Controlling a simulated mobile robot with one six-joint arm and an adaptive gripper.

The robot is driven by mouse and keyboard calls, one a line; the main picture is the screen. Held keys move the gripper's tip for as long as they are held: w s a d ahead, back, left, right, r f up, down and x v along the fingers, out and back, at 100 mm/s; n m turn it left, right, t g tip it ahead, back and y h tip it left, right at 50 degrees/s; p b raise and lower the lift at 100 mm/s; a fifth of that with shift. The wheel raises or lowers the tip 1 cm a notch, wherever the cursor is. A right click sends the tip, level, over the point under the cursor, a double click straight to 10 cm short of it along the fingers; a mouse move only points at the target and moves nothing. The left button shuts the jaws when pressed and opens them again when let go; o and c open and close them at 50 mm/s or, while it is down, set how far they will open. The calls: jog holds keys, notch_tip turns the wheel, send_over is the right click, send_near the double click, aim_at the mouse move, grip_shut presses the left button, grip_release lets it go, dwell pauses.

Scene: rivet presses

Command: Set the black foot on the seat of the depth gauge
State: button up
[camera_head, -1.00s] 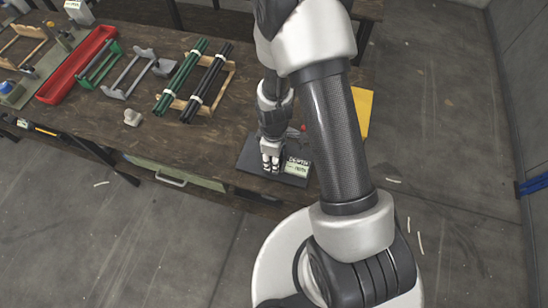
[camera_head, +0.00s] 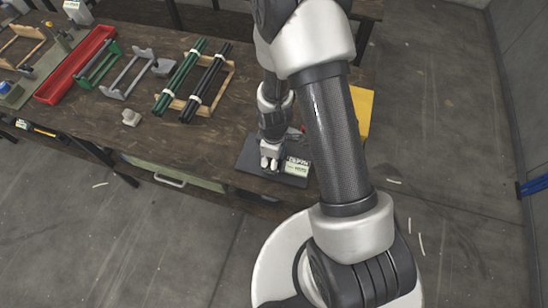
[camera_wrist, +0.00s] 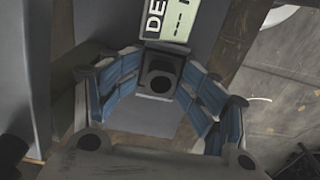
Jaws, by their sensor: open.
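The depth gauge's dark base plate (camera_head: 247,160) lies at the front edge of the bench, with its display (camera_head: 297,167) at the right. The display (camera_wrist: 178,20) also shows at the top of the wrist view, cut off. My gripper (camera_head: 269,163) is low over the plate, left of the display. In the wrist view my gripper (camera_wrist: 160,82) is open, its blue-padded fingers either side of a small black square piece with a round hole (camera_wrist: 161,74). This piece may be the black foot. I cannot tell whether it rests on the seat, which is not clearly seen.
A small pale grey part (camera_head: 131,117) stands on the bench to the left. Beyond it are a wooden rack with green and black tubes (camera_head: 205,82), a grey frame (camera_head: 128,75) and a red tray (camera_head: 77,65). A yellow sheet (camera_head: 362,110) lies behind my arm.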

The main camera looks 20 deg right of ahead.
jog(key=shift+s, duration=0.2)
notch_tip(320, 180, up, 23)
jog(key=m+t+p, duration=0.1)
jog(key=m+p, duration=0.1)
jog(key=p, duration=0.3)
jog(key=s+r+m+t, duration=0.3)
jog(key=s+r+m, duration=0.5)
jog(key=s+r, duration=0.6)
notch_tip(320, 180, up, 5)
jog(key=shift+s+f+m+t, duration=0.2)
jog(key=shift+s+m+t, duration=0.1)
jog(key=shift+s+m, duration=0.1)
jog(key=shift+c, duration=0.3)
